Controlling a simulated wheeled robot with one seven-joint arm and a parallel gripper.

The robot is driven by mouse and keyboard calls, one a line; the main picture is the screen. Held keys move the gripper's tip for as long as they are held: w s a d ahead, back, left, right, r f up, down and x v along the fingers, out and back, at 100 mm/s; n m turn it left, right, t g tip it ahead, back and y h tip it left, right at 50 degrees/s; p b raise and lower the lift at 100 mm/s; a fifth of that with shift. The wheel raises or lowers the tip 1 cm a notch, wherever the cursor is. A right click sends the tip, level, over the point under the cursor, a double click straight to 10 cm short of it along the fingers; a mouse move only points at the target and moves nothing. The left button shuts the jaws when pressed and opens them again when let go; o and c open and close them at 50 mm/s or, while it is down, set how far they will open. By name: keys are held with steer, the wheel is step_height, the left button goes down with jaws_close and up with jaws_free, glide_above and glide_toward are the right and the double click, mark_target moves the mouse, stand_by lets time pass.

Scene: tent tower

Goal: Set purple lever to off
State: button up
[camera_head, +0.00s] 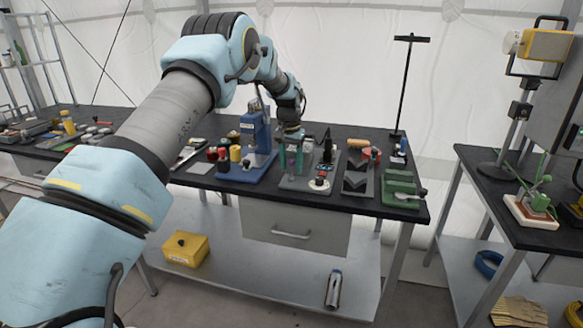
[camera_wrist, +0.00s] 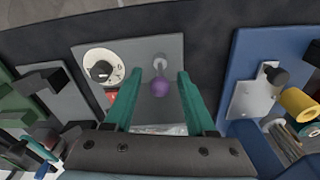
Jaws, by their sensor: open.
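The purple lever (camera_wrist: 160,87) is a rounded purple knob on a short metal stem, set on a grey panel (camera_wrist: 141,60) in the wrist view. My gripper (camera_wrist: 155,78) is open, with one green finger on each side of the lever. I see no contact between the fingers and the knob. In the head view my gripper (camera_head: 291,156) is over the panel (camera_head: 312,184) on the dark table, and the lever is small there and hard to make out. Any on or off marking by the lever is not readable.
A white dial (camera_wrist: 101,69) and a red button (camera_wrist: 111,97) sit beside the lever on the panel. A blue press (camera_head: 257,145) stands close to the left in the head view. Black angled blocks (camera_head: 357,175) and a green tray (camera_head: 401,187) lie to the right.

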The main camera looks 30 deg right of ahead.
mark_target(290, 161)
steer(key=r+b, duration=0.1)
steer(key=r, duration=0.2)
steer(key=r+b, duration=0.1)
steer(key=r, duration=0.2)
steer(key=r+b, duration=0.1)
steer(key=r, duration=0.3)
steer(key=shift+s+a, duration=0.25)
steer(key=shift+a, duration=0.15)
steer(key=s+a+n, duration=0.2)
steer(key=a+n, duration=0.3)
steer(key=a, duration=2.2)
steer(key=s+a+f+n, duration=0.2)
steer(key=s+a, duration=0.7)
steer(key=s+a+f+n+t, duration=0.1)
steer(key=s+a+f+n, duration=0.1)
steer(key=s+a, duration=0.7)
steer(key=shift+s+a+f+n+y, duration=0.15)
steer(key=shift+s+f+n+y, duration=0.15)
steer(key=shift+s, duration=0.1)
steer(key=shift+o, duration=0.5)
